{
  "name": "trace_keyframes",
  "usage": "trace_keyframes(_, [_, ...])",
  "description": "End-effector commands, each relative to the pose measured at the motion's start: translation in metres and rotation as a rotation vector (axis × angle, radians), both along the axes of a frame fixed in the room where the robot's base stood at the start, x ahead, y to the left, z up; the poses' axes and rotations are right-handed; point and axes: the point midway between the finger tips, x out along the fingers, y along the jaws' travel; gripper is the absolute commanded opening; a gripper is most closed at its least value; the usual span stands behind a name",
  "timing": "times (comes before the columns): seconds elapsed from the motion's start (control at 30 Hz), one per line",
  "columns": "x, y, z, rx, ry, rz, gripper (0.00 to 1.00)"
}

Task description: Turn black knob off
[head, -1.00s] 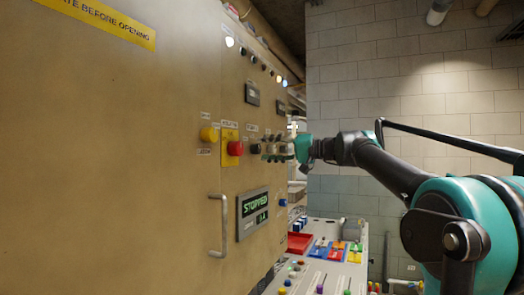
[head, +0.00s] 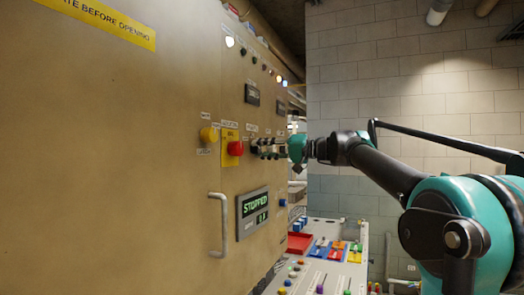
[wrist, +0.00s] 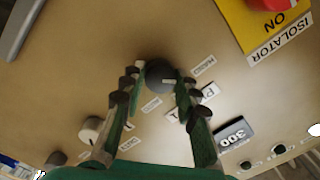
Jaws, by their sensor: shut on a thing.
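The black knob (wrist: 160,75) sits on the tan panel between my fingertips in the wrist view. In the head view the knob (head: 255,149) is mostly hidden behind my fingers, right of the red button. My gripper (wrist: 157,84) has one finger on each side of the knob and is shut on it. It also shows at the panel in the head view (head: 266,148). Labels surround the knob, one reading "HAND". The knob's pointer direction is hard to read.
A red button (head: 235,148) on a yellow plate and a yellow button (head: 208,134) are left of the knob. A display (head: 252,212) reading "STOPPED" and a door handle (head: 218,225) are below. A pale knob (wrist: 91,129) is near my finger. A console (head: 318,280) stands at lower right.

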Motion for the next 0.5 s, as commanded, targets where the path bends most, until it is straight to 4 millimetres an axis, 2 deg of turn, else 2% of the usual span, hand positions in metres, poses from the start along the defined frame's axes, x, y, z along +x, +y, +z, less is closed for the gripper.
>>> trace_keyframes(0.27, [0.0, -0.0001, -0.0004, 0.019, 0.054, 0.0, 0.01])
trace_keyframes(0.5, [0.0, -0.0002, -0.0006, 0.073, 0.202, 0.0, 0.01])
